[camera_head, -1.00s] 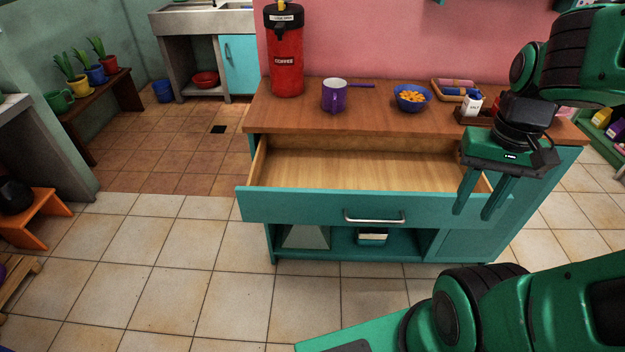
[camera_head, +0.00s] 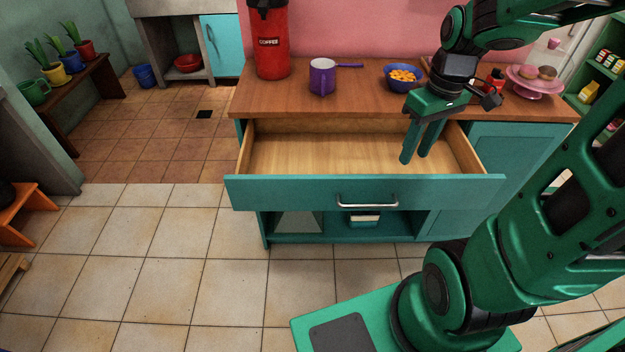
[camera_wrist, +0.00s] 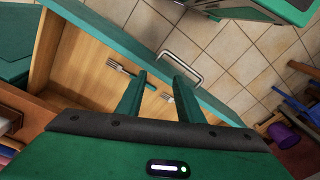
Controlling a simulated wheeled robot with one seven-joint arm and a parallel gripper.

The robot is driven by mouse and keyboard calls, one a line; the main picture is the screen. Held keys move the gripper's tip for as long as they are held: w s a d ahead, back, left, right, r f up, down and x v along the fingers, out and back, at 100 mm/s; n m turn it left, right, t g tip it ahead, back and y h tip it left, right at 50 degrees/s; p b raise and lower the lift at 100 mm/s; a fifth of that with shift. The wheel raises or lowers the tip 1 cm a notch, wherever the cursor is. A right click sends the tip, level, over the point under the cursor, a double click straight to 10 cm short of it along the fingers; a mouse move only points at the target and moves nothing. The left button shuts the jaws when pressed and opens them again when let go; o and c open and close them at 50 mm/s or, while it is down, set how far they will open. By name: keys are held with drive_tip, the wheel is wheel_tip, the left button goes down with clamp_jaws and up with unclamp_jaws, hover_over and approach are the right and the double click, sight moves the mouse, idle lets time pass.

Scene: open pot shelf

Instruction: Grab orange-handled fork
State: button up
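My gripper (camera_head: 414,158) is open and empty, its fingers pointing down over the right part of the open drawer (camera_head: 315,150). In the wrist view my gripper (camera_wrist: 159,77) has its fingers apart above the drawer floor. A fork (camera_wrist: 118,67) lies in the drawer, left of the left finger; its tines are pale and its handle looks teal. A second small pale utensil end (camera_wrist: 167,97) shows between the fingers, most of it hidden by my gripper. No orange handle is clearly visible. The head view shows no cutlery.
The drawer front with its metal handle (camera_head: 367,203) stands out from the teal cabinet. The floor in front is clear.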

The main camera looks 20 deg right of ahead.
drive_tip(key=w+a+f+n+y, duration=0.1)
drive_tip(key=w+a+f+n, duration=0.3)
drive_tip(key=w, duration=0.2)
drive_tip(key=w+a+f+n+y, duration=0.1)
drive_tip(key=w+a+f+n, duration=0.3)
drive_tip(key=w+a+f, duration=0.1)
drive_tip(key=w+a+f+n+y, duration=0.1)
drive_tip(key=w+a+f+n, duration=0.3)
drive_tip(key=w, duration=0.3)
drive_tip(key=shift+a+f+n+t+y, duration=0.3)
drive_tip(key=shift+a+f+n+y, duration=0.1)
drive_tip(key=shift+a+f, duration=0.3)
drive_tip(key=shift+x, duration=3.35)
drive_tip(key=shift+d, duration=0.1)
clamp_jaws()
